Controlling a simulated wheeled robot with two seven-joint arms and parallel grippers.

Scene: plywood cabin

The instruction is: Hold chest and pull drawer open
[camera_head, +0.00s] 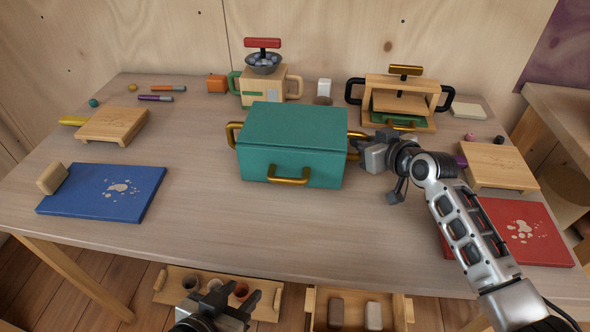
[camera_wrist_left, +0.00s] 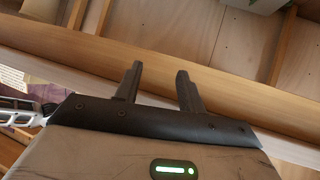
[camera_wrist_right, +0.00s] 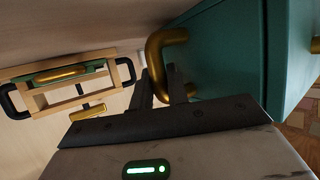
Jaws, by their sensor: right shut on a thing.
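The teal chest (camera_head: 292,140) stands near the middle of the table with a gold handle on each side. Its drawer front with a gold pull (camera_head: 288,180) faces me and looks closed. My right gripper (camera_head: 360,150) is at the chest's right side, shut on the right side handle (camera_wrist_right: 158,62). The handle lies between the fingers in the right wrist view, and the teal wall (camera_wrist_right: 225,55) is beside them. My left gripper (camera_head: 236,300) is low in front of the table's near edge, apart from the chest. Its fingers (camera_wrist_left: 158,88) are apart and empty.
A blue board (camera_head: 90,195) lies at left and a red board (camera_head: 530,235) at right. Wooden stands (camera_head: 112,123) (camera_head: 497,165) are on both sides. The table in front of the chest is clear. Trays (camera_head: 262,312) sit below the edge.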

